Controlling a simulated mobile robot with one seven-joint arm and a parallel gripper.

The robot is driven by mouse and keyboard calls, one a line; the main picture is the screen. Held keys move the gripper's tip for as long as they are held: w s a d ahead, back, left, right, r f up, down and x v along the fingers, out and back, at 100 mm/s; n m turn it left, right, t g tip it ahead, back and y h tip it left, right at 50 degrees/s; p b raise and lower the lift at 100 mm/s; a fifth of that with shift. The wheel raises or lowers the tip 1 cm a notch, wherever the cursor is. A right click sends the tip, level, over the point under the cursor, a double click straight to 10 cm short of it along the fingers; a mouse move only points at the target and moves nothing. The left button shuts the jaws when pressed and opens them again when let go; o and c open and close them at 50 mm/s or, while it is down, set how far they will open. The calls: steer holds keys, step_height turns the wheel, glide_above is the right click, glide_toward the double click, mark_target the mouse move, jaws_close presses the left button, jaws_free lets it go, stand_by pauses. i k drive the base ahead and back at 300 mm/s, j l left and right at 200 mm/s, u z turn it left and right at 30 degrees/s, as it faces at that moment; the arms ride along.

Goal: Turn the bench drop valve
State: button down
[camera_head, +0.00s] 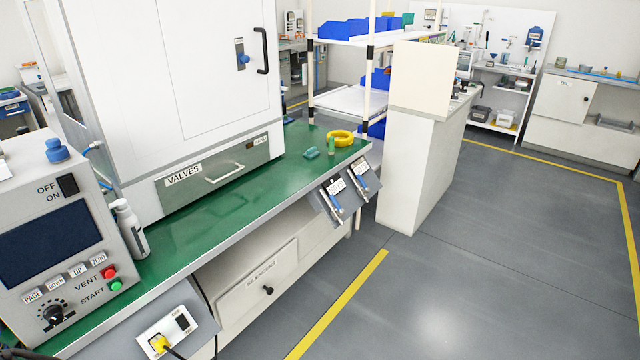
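No part in view is labelled as the bench drop valve, and I cannot tell for certain which part it is. Two small angled panels with white labels and blue-handled parts, a left one (333,201) and a right one (361,180), hang at the front edge of the green bench (225,222) near its far end. A blue fitting (240,54) sits on the white cabinet's door, beside a black handle (262,51). A blue knob (56,150) stands on top of the grey control box (60,240). My gripper is not in view.
A drawer marked VALVES (215,172) is under the cabinet. A white bottle (130,228), a yellow coil (340,138) and a socket box with a yellow plug (165,335) are at the bench. A white pedestal (410,170) stands beyond. The grey floor at right is clear.

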mark_target(366, 189)
steer(key=z, duration=0.4)
steer(key=i, duration=0.55)
steer(key=i+l+u, duration=0.1)
steer(key=i, duration=0.45)
steer(key=i+l, duration=0.15)
steer(key=i, duration=0.4)
steer(key=i+l, duration=0.1)
steer(key=i, duration=0.45)
steer(key=i+l+u, duration=0.1)
steer(key=i, duration=0.45)
